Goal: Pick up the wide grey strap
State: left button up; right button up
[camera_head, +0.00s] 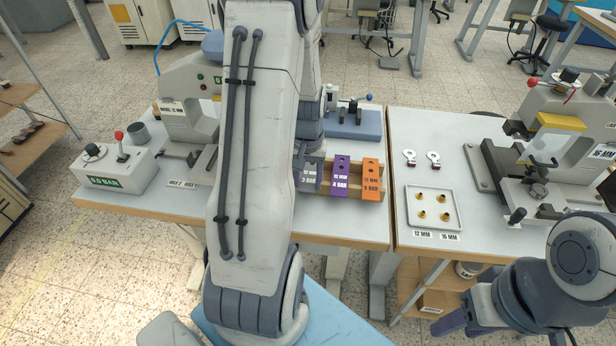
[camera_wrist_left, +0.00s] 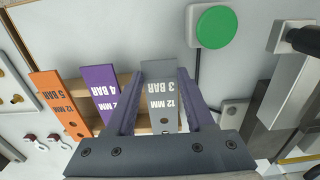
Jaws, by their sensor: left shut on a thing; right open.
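The wide grey strap (camera_wrist_left: 162,97), labelled 12 MM 3 BAR, lies at the wooden rack (camera_head: 328,194) beside a purple strap (camera_head: 341,176) and an orange strap (camera_head: 372,178). In the head view the grey strap (camera_head: 310,178) is partly hidden by my left arm. My left gripper (camera_wrist_left: 160,82) is shut on the grey strap, with one finger along each side. Its fingers are mostly hidden in the head view. My right gripper (camera_head: 505,330) is open and empty at the lower right, in front of the right table.
A grey control box (camera_head: 125,168) and a press (camera_head: 190,105) stand on the left table. A blue fixture (camera_head: 354,124) is behind the rack. A white tray (camera_head: 413,222) with several brass pieces and another press (camera_head: 560,140) are on the right table.

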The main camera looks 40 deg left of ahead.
pick_arm(q)
jog(key=shift+r, duration=0.45)
notch_tip(320, 180, up, 3)
jog(key=shift+w, duration=0.1)
jog(key=s+d+r, duration=0.2)
jog(key=d+r, duration=0.5)
jog(key=d, duration=0.4)
jog(key=shift+s+d+r+b, duration=0.15)
jog(key=shift+s+d+b, duration=0.1)
jog(key=shift+b, duration=0.1)
jog(key=shift+r+p, duration=1.5)
jog(key=shift+p, duration=0.2)
notch_tip(320, 180, up, 3)
jog(key=p, duration=0.3)
